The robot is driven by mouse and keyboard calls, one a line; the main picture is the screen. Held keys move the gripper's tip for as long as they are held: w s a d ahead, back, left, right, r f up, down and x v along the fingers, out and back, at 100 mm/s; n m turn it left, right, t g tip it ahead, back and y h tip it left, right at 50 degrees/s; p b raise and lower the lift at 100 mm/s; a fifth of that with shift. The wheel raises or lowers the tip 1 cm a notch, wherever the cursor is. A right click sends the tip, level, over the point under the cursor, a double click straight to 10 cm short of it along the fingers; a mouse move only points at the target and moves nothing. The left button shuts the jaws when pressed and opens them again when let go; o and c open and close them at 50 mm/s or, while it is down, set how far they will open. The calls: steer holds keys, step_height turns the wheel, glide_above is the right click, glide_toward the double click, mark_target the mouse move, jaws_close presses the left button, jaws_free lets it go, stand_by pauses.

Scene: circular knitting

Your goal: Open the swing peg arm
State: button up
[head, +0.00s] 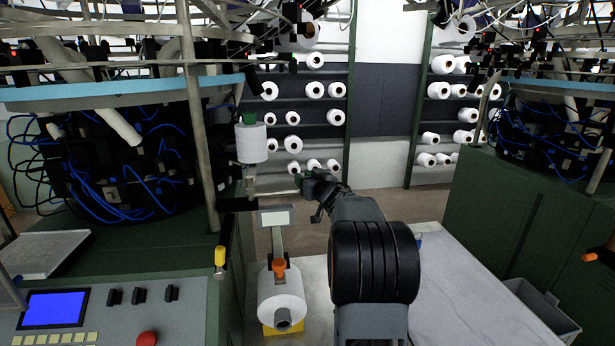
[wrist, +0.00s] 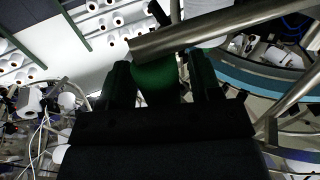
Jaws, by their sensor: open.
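In the head view a white yarn cone (head: 251,143) with a green top (head: 249,118) stands upright on a support (head: 250,185) at the near knitting machine's right edge. This looks like the swing peg arm, though its joint is not clear. My gripper (head: 302,181) is to the right of and below the cone, its jaws small and dark there. In the wrist view my gripper (wrist: 162,78) is open, with a green rounded piece (wrist: 155,82) showing between its fingers. I cannot tell whether they touch it. A grey metal bar (wrist: 215,30) crosses beyond the fingertips.
A control panel (head: 100,315) and an orange-tipped holder with a white cone (head: 282,298) are at the front left. Yarn shelves (head: 300,105) stand behind. A second machine cabinet (head: 520,225) is on the right. Open floor (head: 410,205) shows between.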

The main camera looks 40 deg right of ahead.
steer(key=shift+w, duration=0.3)
jaws_close()
stand_by(0.5)
